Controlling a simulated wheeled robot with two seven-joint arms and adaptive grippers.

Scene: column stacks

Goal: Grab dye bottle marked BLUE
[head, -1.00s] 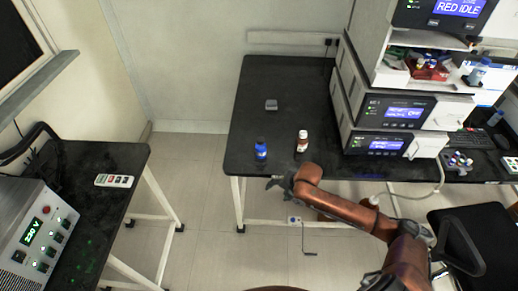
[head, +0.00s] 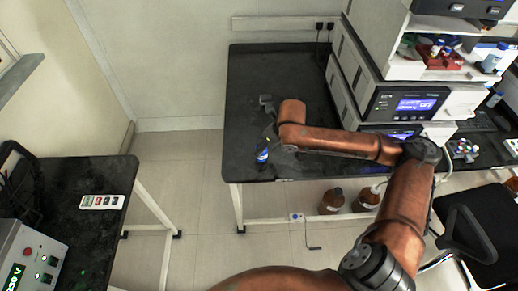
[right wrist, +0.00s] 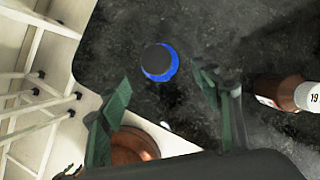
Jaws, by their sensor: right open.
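A blue bottle (head: 262,157) stands near the front left of the black table; its marking is too small to read. In the right wrist view its dark cap and blue body (right wrist: 173,68) show from above, ahead of and between my fingertips. My right gripper (head: 268,137) is just behind the bottle in the head view. In the right wrist view its two green-grey fingers (right wrist: 163,88) are spread apart, with nothing held. My left gripper is not in view.
Stacked instruments (head: 405,105) stand at the right. Brown bottles (head: 331,201) are below the table.

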